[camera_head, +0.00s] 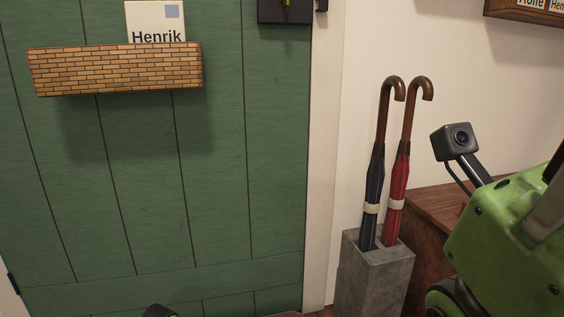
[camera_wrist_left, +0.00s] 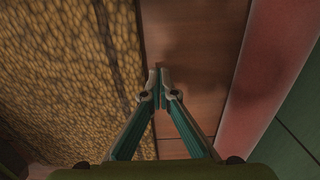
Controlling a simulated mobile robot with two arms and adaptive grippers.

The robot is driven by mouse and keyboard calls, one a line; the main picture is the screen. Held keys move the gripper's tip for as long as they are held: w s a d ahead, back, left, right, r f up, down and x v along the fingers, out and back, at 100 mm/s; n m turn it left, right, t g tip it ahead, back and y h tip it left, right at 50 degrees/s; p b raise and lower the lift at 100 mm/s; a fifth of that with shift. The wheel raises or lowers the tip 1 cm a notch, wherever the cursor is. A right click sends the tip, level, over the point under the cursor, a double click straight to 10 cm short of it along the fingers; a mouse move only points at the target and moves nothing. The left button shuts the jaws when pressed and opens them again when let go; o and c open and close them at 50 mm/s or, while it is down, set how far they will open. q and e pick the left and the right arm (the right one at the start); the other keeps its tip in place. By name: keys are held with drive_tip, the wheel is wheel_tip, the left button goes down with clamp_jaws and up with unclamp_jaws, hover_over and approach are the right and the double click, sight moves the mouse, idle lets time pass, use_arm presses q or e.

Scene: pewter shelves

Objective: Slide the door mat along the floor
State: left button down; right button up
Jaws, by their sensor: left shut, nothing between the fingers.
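The door mat (camera_wrist_left: 65,60) lies on the floor in the left wrist view. It is tan and brown, coarsely textured, with a dark edge on its right side. Only part of it shows there, and the head view does not show it. My left gripper (camera_wrist_left: 159,78) is shut and empty. Its fingertips are just right of the mat's dark edge, over the bare wooden floor (camera_wrist_left: 195,45). I cannot tell whether they touch the mat or the floor. My right gripper is not in view.
A reddish strip (camera_wrist_left: 268,55) borders the floor beside the green door (camera_head: 225,195). A brick-patterned box (camera_head: 115,70) with a "Henrik" card (camera_head: 155,22) is on the door. A grey stand (camera_head: 375,275) holds two umbrellas right of the door, beside a wooden cabinet (camera_head: 425,205).

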use_arm(q)
drive_tip(key=shift+f+b, duration=0.45)
drive_tip(key=shift+f, duration=0.45)
drive_tip(key=shift+r+p, duration=0.15)
drive_tip(key=shift+p, duration=0.4)
idle(1.0)
